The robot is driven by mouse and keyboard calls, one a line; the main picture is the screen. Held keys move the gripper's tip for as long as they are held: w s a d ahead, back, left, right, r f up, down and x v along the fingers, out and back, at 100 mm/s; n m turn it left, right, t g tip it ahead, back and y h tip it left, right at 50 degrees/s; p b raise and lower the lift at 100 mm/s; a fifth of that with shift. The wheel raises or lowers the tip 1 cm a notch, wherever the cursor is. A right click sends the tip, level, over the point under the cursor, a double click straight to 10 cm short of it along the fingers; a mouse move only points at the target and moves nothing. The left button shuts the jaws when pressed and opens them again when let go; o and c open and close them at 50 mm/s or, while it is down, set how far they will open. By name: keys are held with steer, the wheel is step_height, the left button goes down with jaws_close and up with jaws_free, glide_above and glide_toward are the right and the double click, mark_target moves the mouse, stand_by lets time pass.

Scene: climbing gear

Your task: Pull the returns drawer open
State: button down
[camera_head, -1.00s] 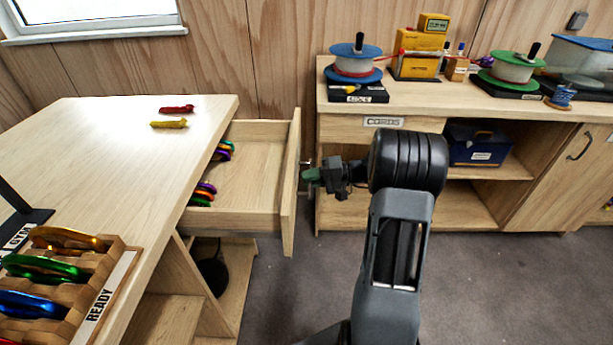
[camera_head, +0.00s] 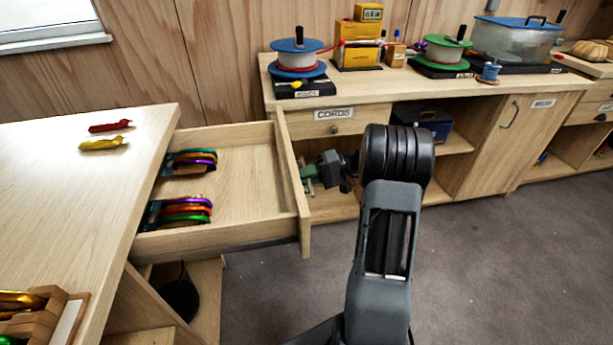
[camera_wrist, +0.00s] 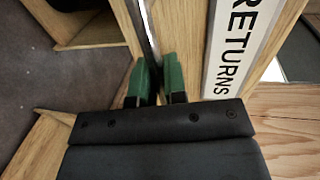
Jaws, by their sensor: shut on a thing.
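The returns drawer (camera_head: 222,232) stands well open from the left bench in the head view. Several coloured carabiners (camera_head: 183,211) lie in two groups inside it. In the wrist view its front carries a RETURNS label (camera_wrist: 240,45). My gripper (camera_head: 307,174) is at the outer face of the drawer front. In the wrist view its green fingers (camera_wrist: 160,82) are shut on the metal drawer handle (camera_wrist: 147,30). The finger contact itself is partly hidden by the fingers.
A red piece (camera_head: 110,126) and a yellow piece (camera_head: 104,144) lie on the left benchtop (camera_head: 60,190). The cords cabinet (camera_head: 400,100) stands behind and right of my arm, close past the drawer front. Grey floor (camera_head: 500,260) is clear at right.

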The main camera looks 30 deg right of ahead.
steer(key=c, duration=1.2)
jaws_free()
steer(key=shift+d, duration=0.15)
steer(key=p+v, duration=0.1)
steer(key=v, duration=1.2)
steer(key=shift+s+d+p, duration=0.2)
steer(key=shift+d+p, duration=0.05)
steer(key=shift+p, duration=0.15)
steer(key=shift+r, duration=0.1)
